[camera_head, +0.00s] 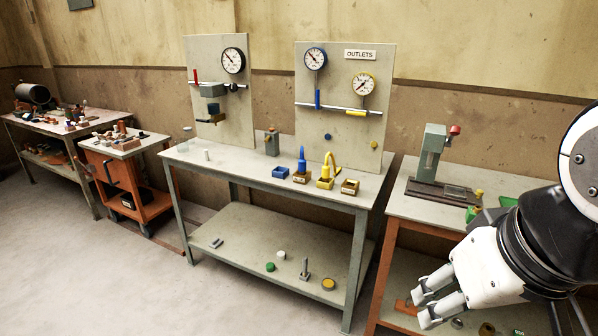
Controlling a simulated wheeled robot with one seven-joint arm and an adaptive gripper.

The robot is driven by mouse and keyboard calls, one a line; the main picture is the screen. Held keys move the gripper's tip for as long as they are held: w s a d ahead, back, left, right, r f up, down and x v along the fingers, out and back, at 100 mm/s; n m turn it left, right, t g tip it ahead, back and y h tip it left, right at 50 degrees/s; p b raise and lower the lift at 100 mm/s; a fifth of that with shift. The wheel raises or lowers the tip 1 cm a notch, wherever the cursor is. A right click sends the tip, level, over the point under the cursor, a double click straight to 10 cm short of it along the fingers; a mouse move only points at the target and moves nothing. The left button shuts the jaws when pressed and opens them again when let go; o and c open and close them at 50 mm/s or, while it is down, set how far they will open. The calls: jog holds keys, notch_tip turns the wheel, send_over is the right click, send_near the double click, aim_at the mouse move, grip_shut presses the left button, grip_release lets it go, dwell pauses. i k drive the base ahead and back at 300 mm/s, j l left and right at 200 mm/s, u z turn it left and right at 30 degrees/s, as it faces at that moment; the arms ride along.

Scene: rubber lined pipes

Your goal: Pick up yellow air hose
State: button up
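A yellow curved hose-like piece (328,165) stands on the middle grey workbench (222,172). It bends over at the top, and its lower end is at a yellow block. I take it to be the yellow air hose. My gripper (420,303) is at the lower right, in front of the right-hand bench and well apart from the hose. Its two white fingers are spread with a gap between them, and nothing shows in the gap.
A blue fitting (302,160) and a small wooden box (350,187) stand close beside the hose. A gauge panel (345,80) rises behind. A grey press (431,150) stands on the right bench. Open floor (120,275) lies at the left front.

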aim_at(326, 169)
jog(key=i+l, duration=0.1)
jog(key=i, duration=0.6)
jog(key=i+l+u, duration=0.1)
jog(key=i, duration=0.6)
jog(key=i+l, duration=0.15)
jog(key=i, duration=0.55)
